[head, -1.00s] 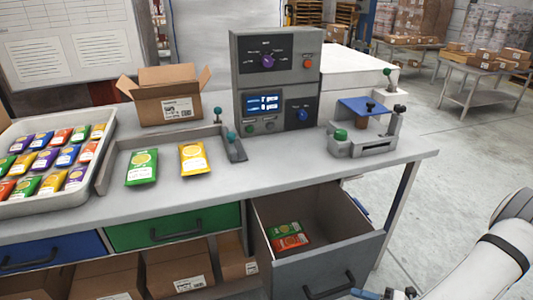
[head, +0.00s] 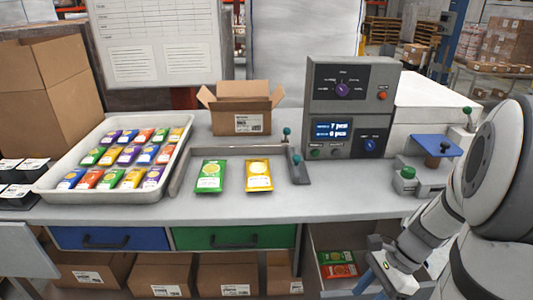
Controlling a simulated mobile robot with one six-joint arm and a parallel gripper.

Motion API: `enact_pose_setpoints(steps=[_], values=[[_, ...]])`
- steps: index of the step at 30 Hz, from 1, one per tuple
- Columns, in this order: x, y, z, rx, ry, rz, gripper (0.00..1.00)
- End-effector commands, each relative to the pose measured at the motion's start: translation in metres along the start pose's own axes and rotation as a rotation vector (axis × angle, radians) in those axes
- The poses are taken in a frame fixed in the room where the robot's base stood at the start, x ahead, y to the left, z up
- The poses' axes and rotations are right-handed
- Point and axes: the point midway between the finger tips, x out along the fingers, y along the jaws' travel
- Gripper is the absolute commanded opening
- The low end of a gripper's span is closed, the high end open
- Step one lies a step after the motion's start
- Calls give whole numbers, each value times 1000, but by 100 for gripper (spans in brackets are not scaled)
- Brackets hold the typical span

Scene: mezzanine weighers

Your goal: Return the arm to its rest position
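My white and grey arm fills the right side of the head view, folded beside the bench. My gripper (head: 372,278) hangs low at the bottom right, in front of the open grey drawer (head: 322,236). Its blue-tipped fingers are small and partly cut off, so I cannot tell whether they are open or shut. No held object is visible. A green packet (head: 332,257) and a red packet (head: 340,271) lie inside the drawer, whose front is partly hidden by my arm and gripper.
The bench holds a white tray of packets (head: 50,190), a green packet (head: 209,177), a yellow packet (head: 258,176), an open carton (head: 243,120) and a grey control unit (head: 350,105). Closed blue (head: 75,238) and green (head: 205,237) drawers are below.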

Motion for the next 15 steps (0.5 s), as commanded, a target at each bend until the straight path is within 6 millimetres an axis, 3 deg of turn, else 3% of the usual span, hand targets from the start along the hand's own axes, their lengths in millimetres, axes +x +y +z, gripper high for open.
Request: enact_pose_setpoints(steps=[1, 9, 15], values=[[-11, 0, 18, -147, 73, 6, 36], [-50, 6, 85, -897, 418, 71, 36], [-72, 11, 120, -1308, 609, 116, 36]])
